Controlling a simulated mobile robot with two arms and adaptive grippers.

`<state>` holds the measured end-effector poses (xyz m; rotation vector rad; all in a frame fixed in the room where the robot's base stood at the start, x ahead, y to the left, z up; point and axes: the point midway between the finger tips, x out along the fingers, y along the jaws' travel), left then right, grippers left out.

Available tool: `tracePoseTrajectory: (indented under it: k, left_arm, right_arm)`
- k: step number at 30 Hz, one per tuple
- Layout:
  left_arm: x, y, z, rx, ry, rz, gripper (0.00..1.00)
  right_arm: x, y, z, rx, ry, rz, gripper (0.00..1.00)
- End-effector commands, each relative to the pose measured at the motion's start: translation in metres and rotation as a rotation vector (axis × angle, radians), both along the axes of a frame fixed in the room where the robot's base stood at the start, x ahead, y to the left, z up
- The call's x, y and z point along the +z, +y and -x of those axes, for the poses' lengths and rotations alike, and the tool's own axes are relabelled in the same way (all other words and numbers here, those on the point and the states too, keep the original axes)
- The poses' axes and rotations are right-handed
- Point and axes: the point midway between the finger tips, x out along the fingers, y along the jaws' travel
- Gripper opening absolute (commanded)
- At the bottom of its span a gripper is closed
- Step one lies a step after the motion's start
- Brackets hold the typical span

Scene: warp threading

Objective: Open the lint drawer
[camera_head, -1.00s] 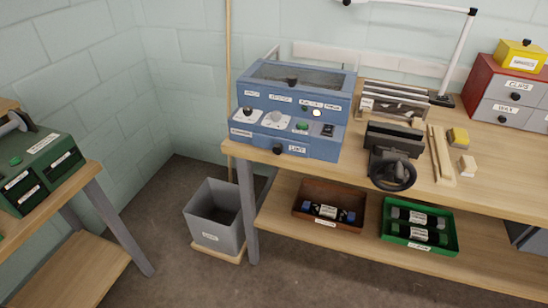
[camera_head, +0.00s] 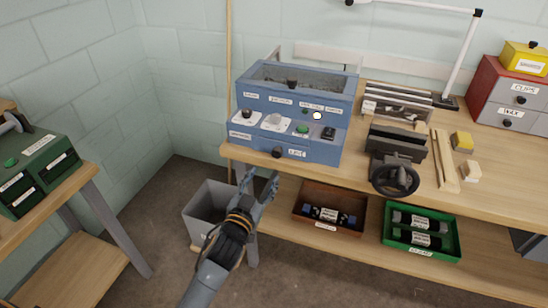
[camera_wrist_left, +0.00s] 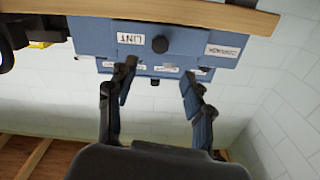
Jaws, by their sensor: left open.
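The lint drawer (camera_head: 311,154) is the low front part of the blue machine (camera_head: 291,104) on the workbench, with a LINT label and a round black knob (camera_head: 278,152). The drawer appears closed. My left gripper (camera_head: 258,181) is open and empty, in front of the bench edge and a little below and left of the knob. In the left wrist view, the image is upside down and the knob (camera_wrist_left: 160,44) shows beyond and between the open fingers (camera_wrist_left: 158,88), apart from them. My right gripper is not in view.
The bench top (camera_head: 350,176) overhangs a lower shelf with a brown bin (camera_head: 309,219) and a green bin (camera_head: 449,248). A grey waste bin (camera_head: 198,208) stands on the floor behind my left arm. A black vise (camera_head: 395,155) is right of the machine.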

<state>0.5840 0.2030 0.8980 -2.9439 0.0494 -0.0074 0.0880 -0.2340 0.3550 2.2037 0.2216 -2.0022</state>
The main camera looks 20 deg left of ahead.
Motion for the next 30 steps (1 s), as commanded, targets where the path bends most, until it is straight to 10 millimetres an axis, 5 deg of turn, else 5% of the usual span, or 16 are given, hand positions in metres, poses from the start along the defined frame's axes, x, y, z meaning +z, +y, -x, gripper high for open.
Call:
tracePoseTrajectory:
  k: [12,27,30]
  left_arm:
    - [0.000,-0.003,-0.078,0.000,0.000,0.001,0.51]
    - [0.000,-0.004,-0.093,-0.001,0.001,0.001,0.51]
    - [0.000,-0.004,-0.092,-0.001,0.001,0.001,0.31]
  right_arm:
    - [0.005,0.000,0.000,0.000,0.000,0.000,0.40]
    - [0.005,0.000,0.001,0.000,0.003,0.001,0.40]
    - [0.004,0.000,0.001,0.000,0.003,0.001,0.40]
